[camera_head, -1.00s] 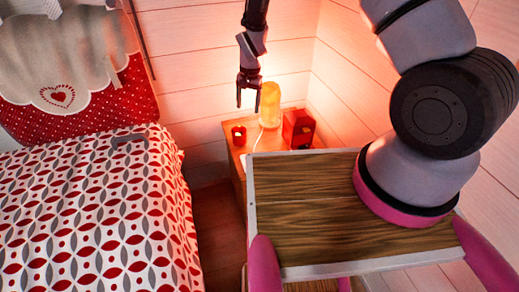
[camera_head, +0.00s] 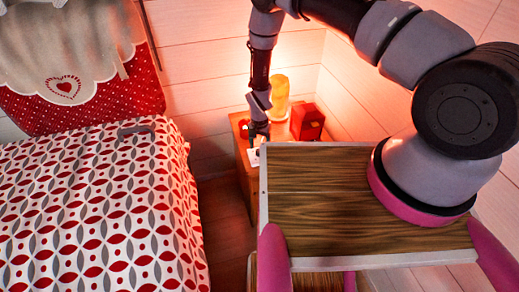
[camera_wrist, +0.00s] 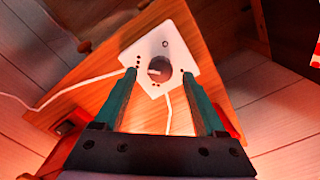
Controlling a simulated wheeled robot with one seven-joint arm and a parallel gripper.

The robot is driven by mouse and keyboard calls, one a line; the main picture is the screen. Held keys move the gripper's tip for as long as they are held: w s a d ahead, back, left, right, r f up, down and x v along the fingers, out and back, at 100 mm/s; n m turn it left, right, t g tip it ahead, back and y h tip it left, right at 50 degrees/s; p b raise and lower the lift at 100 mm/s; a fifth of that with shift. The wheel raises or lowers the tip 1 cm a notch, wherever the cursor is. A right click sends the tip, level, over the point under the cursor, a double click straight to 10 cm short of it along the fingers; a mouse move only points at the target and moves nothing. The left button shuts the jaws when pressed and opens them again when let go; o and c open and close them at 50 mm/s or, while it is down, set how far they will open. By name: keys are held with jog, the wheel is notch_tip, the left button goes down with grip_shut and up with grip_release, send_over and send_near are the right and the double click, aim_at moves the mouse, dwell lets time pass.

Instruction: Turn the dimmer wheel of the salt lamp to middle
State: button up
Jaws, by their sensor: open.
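The salt lamp (camera_head: 279,97) glows orange on the nightstand (camera_head: 246,184) in the head view. In the wrist view, its dimmer is a white plate (camera_wrist: 179,52) with a dark round wheel (camera_wrist: 161,66) in the middle. A pale mark shows on the wheel's left side. A small ring and groups of dots are printed on the plate around the wheel. My gripper (camera_wrist: 158,75) is open, with one green finger on each side of the wheel. The fingers appear apart from it; their height above the plate is unclear. In the head view, my gripper (camera_head: 258,132) is low over the nightstand.
A red box (camera_head: 306,122) stands right of the lamp. A white cord (camera_wrist: 75,88) runs from the plate across the wood.

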jog(key=shift+f, duration=1.05)
grip_shut()
